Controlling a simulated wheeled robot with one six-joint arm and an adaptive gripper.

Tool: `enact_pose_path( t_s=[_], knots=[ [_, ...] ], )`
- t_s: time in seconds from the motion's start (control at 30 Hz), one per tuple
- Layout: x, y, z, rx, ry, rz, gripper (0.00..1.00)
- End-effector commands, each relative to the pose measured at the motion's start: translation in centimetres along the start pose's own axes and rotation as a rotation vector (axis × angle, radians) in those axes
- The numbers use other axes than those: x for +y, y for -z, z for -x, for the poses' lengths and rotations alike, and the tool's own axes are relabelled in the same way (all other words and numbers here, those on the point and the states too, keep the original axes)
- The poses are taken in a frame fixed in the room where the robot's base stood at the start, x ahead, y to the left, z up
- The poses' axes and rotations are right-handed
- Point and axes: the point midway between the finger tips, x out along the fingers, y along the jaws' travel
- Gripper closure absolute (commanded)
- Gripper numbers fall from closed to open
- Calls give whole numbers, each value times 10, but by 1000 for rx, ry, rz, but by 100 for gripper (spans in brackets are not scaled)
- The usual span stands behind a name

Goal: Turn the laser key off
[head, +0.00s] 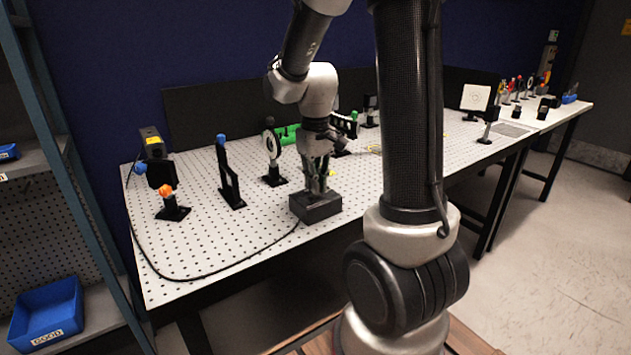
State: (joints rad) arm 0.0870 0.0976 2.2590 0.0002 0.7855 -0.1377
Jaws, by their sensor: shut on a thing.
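A dark box (312,209) with a black cable sits at the front edge of the perforated optical table (190,262). My gripper (316,190) points down onto the top of this box, with its fingers shut at the box's upper face. The laser key is hidden between the fingers, so its turn angle cannot be seen. A black laser-like unit with a yellow label (152,142) stands at the table's left end.
Optic mounts stand behind and left of my gripper, including a blue-knobbed one (228,175), a round one (272,155) and an orange-knobbed one (168,195). The cable (190,279) curves along the front left. A white screen (475,98) stands farther right.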

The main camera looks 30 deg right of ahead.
Motion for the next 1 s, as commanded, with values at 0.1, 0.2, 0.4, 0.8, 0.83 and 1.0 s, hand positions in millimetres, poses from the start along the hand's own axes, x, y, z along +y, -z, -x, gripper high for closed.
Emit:
enact_pose_path(
  t_s=[0.1, 0.2, 0.4, 0.8, 0.83, 1.0],
  knots=[
    [0, 1, 1, 3, -1, 0, 100],
    [0, 1, 1, 3, -1, 0, 100],
    [0, 1, 1, 2, -1, -1, 71],
    [0, 1, 17, 5, -1, -1, 71],
    [0, 2, 23, 6, -1, -1, 71],
    [0, 2, 61, 8, -1, -1, 71]
  ],
)
